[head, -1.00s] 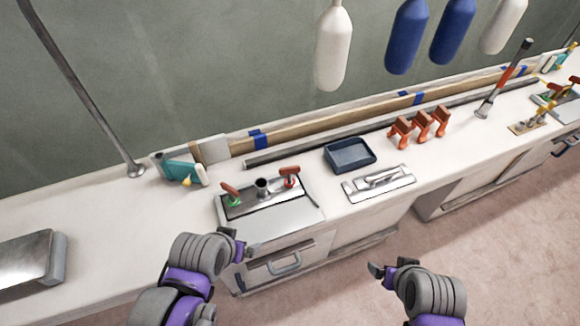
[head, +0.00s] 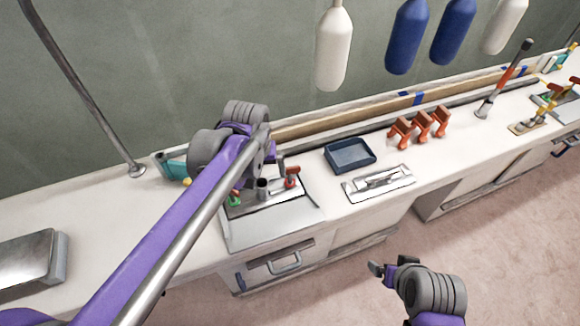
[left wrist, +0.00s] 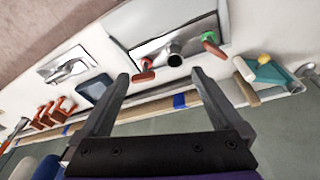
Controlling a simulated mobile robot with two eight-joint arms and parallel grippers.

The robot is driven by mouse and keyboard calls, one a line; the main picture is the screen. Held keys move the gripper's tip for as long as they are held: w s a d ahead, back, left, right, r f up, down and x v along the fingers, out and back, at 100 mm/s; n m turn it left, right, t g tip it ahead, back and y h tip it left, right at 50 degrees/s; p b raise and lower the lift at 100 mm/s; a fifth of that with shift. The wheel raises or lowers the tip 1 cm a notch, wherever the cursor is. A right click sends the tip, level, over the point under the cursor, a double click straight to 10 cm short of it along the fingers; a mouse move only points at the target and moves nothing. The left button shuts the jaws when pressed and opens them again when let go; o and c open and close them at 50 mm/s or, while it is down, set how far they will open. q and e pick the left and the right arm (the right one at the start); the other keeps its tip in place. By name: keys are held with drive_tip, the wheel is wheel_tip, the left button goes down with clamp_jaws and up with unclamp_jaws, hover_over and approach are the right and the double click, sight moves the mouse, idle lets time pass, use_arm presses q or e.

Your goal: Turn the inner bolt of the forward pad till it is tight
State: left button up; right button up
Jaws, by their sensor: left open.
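A metal plate (head: 290,197) with a short dark upright tube (head: 262,189) is set in the counter. A red-handled fitting (head: 292,178) stands at its right and one with a green collar (head: 234,199) at its left. In the left wrist view the tube (left wrist: 175,58) lies between the red fitting (left wrist: 145,72) and the green-collared one (left wrist: 212,45). I cannot tell which part is the inner bolt. My left gripper (left wrist: 160,76) is open and empty, above and behind the plate. In the head view my left arm partly hides the plate. My right gripper (head: 378,270) hangs in front of the counter.
A blue tray (head: 350,155), a plate with a metal cleat (head: 380,183) and several orange clamps (head: 420,128) stand to the right. A thin pole (head: 80,90) rises at the left. White and blue fenders (head: 333,50) hang above.

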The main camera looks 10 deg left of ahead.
use_arm(q)
drive_tip(key=w+d+g, duration=0.1)
drive_tip(key=w+d, duration=0.1)
drive_tip(key=w, duration=0.5)
drive_tip(key=n+g, duration=0.2)
hover_over(290, 168)
wheel_tip(290, 168, down, 5)
wheel_tip(290, 168, down, 11)
drive_tip(key=shift+w+r, duration=0.1)
drive_tip(key=c, duration=1.1)
drive_tip(key=shift+o, duration=0.2)
